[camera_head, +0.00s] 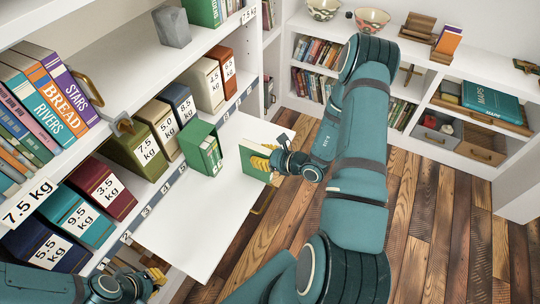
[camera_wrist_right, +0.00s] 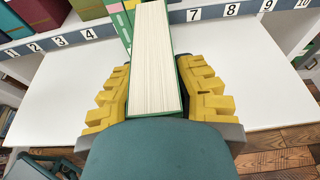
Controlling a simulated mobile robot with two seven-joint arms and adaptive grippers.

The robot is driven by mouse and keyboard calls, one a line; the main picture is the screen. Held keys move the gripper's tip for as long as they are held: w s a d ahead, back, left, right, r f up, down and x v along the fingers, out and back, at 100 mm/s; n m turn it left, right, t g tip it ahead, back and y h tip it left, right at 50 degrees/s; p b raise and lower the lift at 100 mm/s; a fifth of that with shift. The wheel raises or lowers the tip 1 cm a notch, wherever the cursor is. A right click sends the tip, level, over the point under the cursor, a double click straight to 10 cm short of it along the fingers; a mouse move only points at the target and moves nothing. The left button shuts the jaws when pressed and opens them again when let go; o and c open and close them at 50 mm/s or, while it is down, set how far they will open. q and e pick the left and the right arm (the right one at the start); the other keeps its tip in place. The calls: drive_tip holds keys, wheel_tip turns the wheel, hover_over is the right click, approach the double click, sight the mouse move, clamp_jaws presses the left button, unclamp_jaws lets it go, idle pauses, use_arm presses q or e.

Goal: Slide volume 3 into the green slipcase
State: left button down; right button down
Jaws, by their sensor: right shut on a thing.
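A green slipcase (camera_head: 205,152) stands upright on the white board, with paler faces on its right side; it also shows behind the held book in the right wrist view (camera_wrist_right: 122,22). My right gripper (camera_head: 262,163) is shut on a green book (camera_head: 250,158), taken to be volume 3, though its number is not readable. In the wrist view the book's white page block (camera_wrist_right: 155,60) stands between the yellow fingers (camera_wrist_right: 157,100). The book is apart from the slipcase in the head view, to its right. My left gripper (camera_head: 155,277) is low at the left, its fingers partly hidden.
The white board (camera_head: 180,225) is otherwise bare. Behind it, a shelf holds several weight-labelled boxes, such as an olive one (camera_head: 140,150), above a numbered strip (camera_wrist_right: 80,37). Books (camera_head: 45,90) fill the upper left shelf. Wooden floor (camera_head: 430,230) lies to the right.

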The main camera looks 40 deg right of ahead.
sight(242, 149)
drive_tip(key=shift+w+a+f, duration=0.15)
drive_tip(key=shift+w+f, duration=0.05)
drive_tip(key=shift+w, duration=0.25)
drive_tip(key=shift+s, duration=0.1)
drive_tip(key=shift+w+a+b, duration=0.2)
drive_tip(key=shift+w+a, duration=0.15)
drive_tip(key=shift+w, duration=0.55)
drive_tip(key=shift+w+a+b, duration=0.15)
drive_tip(key=shift+w+a, duration=0.25)
drive_tip(key=shift+w, duration=0.5)
drive_tip(key=shift+w+a+b, duration=0.2)
drive_tip(key=shift+w+a, duration=0.15)
drive_tip(key=shift+w, duration=0.55)
drive_tip(key=w+a+b, duration=0.1)
drive_tip(key=w+a, duration=0.1)
drive_tip(key=w, duration=0.4)
drive_tip(key=shift+a+b, duration=0.25)
drive_tip(key=shift+b, duration=0.1)
idle(2.1)
drive_tip(key=shift+s+d, duration=0.1)
drive_tip(key=shift+s, duration=0.05)
